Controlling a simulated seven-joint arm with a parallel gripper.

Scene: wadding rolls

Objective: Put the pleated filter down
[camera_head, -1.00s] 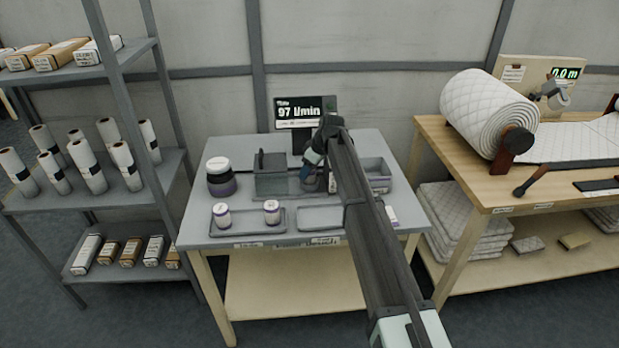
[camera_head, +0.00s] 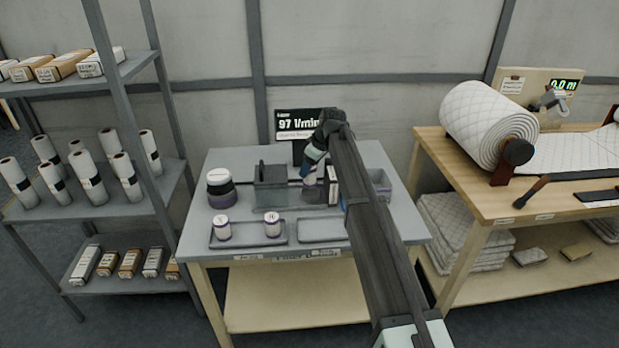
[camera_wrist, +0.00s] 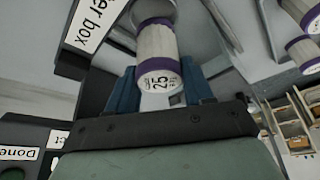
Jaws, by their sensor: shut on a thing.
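My gripper (camera_wrist: 158,90) is shut on the pleated filter (camera_wrist: 158,58), a pale ribbed cylinder with purple end bands and a "25" on its end. In the head view my gripper (camera_head: 316,152) is over the table, right of the grey box-shaped fixture (camera_head: 271,186). My wrist and arm partly hide the held filter there. Two similar white and purple filters stand in the left front tray (camera_head: 247,233); they also show at the upper right of the wrist view. The right front tray (camera_head: 318,231) looks empty where it shows.
A dark and purple jar with a white lid (camera_head: 220,188) stands at the table's left. The display (camera_head: 303,125) reads 97 l/min at the back. A grey bin (camera_head: 381,186) is right of my arm, partly hidden. A shelf stands left, a bench with a quilted roll (camera_head: 487,122) right.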

